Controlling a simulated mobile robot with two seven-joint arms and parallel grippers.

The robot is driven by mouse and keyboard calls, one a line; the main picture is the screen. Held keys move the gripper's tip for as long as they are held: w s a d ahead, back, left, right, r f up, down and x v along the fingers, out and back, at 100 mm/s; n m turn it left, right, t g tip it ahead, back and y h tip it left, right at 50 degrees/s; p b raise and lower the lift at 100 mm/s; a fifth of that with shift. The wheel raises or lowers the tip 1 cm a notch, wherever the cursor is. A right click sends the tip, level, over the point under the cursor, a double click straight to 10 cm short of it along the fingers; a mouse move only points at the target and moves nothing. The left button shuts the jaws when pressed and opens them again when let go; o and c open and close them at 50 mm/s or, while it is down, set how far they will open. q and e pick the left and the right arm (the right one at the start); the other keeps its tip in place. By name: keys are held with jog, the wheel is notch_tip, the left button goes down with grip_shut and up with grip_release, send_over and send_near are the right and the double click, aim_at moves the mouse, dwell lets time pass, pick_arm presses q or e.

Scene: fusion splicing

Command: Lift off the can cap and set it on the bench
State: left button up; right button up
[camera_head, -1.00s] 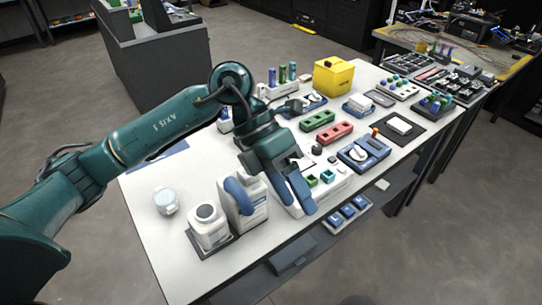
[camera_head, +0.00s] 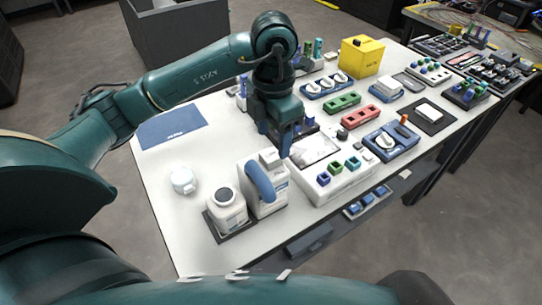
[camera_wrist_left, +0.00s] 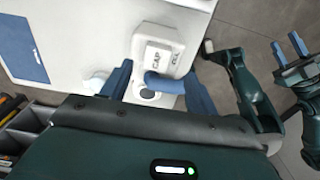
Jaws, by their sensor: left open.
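A white jug (camera_head: 269,204) with a blue handle stands on the bench. A white bottle (camera_head: 226,214) with a dark round top stands beside it on a dark tray. My left gripper (camera_head: 284,150) points down behind the jug in the head view. In the left wrist view its open fingers (camera_wrist_left: 160,92) stand either side of the blue handle (camera_wrist_left: 165,83) and dark round top, with nothing visibly gripped. My right gripper (camera_wrist_left: 288,43) shows there with fingers apart, empty.
A small pale jar (camera_head: 184,181) stands on the bench (camera_head: 165,215) left of the bottle. A blue mat (camera_head: 172,127) lies behind it. Coloured blocks, blue trays and a yellow box (camera_head: 360,57) crowd the right side. The bench's left front is clear.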

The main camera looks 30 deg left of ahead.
aim_at(271, 154)
pick_arm(q)
jog(key=shift+a+f+p, duration=0.15)
jog(key=shift+f+p, duration=0.1)
jog(key=shift+f, duration=1.1)
jog(key=shift+a+f+p, duration=0.15)
jog(key=shift+f+p, duration=0.1)
jog(key=shift+f, duration=1.05)
jog(key=c, duration=1)
notch_tip(271, 154, up, 10)
jog(key=shift+r, duration=0.1)
jog(key=shift+o, duration=1.4)
jog(key=c, duration=0.3)
